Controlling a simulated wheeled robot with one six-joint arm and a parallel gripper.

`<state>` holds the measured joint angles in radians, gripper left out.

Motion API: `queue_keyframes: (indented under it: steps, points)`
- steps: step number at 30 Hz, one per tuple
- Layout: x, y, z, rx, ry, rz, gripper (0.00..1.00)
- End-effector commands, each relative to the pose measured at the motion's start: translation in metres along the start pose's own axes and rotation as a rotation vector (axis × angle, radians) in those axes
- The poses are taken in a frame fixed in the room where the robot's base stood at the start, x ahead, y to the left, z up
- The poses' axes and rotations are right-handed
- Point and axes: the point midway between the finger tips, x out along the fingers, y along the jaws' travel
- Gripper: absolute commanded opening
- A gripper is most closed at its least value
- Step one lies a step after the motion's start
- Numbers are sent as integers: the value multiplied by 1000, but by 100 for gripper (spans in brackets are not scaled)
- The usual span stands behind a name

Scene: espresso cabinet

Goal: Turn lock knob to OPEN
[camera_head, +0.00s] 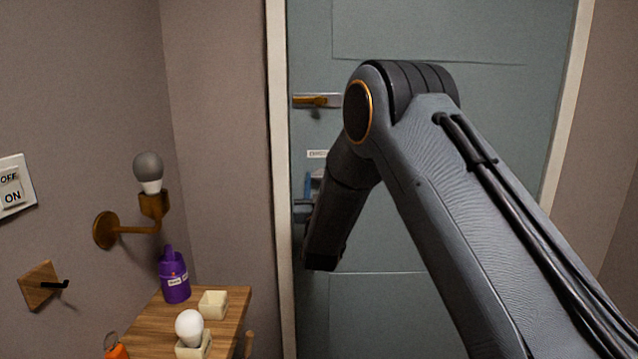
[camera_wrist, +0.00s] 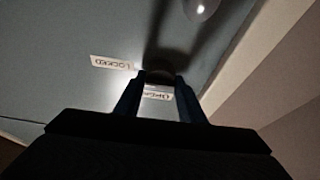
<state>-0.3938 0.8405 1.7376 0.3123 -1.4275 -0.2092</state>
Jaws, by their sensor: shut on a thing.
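The lock knob (camera_wrist: 160,74) is a dark rounded shape on the blue-grey door (camera_head: 400,300). In the wrist view my gripper (camera_wrist: 158,80) has its two blue fingers on either side of the knob, shut on it. A LOCKED label (camera_wrist: 114,63) lies to the left of the knob, and an OPEN label (camera_wrist: 158,95) shows between the fingers; both appear upside down. The knob's pointing direction cannot be made out in the shadow. In the head view my gripper (camera_head: 308,195) is at the door's left side, and my arm hides most of it.
A brass door handle (camera_head: 316,101) sits above my gripper. To the left are a wall lamp (camera_head: 149,172), an ON/OFF switch (camera_head: 12,187), a wooden hook (camera_head: 40,286) and a small wooden table (camera_head: 235,300) with a purple bottle (camera_head: 174,278) and a white bulb (camera_head: 189,326).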

Motion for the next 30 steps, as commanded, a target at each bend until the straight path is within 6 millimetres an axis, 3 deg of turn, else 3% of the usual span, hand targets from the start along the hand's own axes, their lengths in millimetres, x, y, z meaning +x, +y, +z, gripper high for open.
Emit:
queue_keyframes:
  steps: [8, 30]
  points:
    - [0, 2, 1, -137, 1, -56, 14]
    - [1, 6, -2, -778, 2, -320, 14]
